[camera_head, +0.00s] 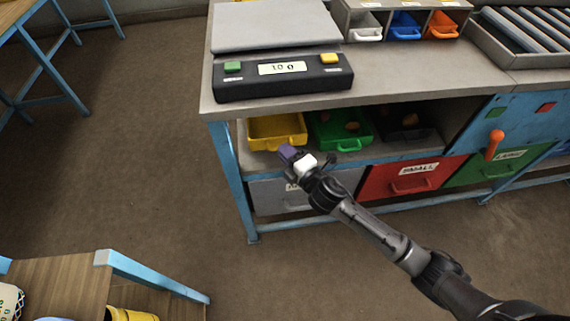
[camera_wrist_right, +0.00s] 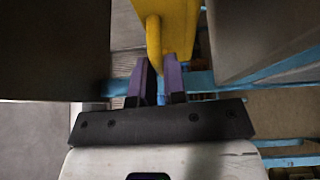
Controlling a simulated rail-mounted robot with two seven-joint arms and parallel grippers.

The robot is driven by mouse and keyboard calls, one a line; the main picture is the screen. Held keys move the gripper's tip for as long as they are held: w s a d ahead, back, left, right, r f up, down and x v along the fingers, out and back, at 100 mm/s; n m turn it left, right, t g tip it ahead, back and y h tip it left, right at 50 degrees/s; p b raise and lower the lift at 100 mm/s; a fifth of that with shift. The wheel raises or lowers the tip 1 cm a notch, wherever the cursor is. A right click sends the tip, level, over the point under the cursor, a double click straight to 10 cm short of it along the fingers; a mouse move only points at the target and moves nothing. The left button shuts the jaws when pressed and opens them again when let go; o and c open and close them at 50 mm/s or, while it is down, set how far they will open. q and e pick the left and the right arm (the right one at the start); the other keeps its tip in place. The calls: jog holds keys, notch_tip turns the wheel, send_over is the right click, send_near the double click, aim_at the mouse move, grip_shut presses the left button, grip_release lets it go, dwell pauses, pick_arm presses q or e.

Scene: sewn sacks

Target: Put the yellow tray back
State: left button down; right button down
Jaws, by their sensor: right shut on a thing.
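The yellow tray (camera_head: 262,143) sits on the shelf under the bench, at the left end of a row of trays. Its inside looks empty from the head. My right gripper (camera_head: 288,153), with purple fingers, is at the front of the tray and shut on its handle. In the right wrist view the yellow tray (camera_wrist_right: 181,20) is straight ahead, with its handle between my right fingertips (camera_wrist_right: 158,68). The tray appears mostly or wholly on the shelf; its exact depth is unclear. My left gripper is not in view.
A green tray (camera_head: 325,139) and a dark tray (camera_head: 405,134) stand to the right on the same shelf. Red (camera_head: 412,181) and grey (camera_head: 275,196) drawers lie below. The scale (camera_head: 282,82) is on the bench top. The floor in front is clear.

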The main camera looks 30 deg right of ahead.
jog(key=shift+w+f, duration=0.1)
jog(key=shift+f, duration=0.1)
jog(key=shift+f+b, duration=0.35)
jog(key=shift+b, duration=0.05)
notch_tip(320, 180, down, 3)
jog(key=shift+f+b, duration=0.1)
jog(key=shift+b, duration=1.05)
jog(key=c, duration=1.2)
grip_release()
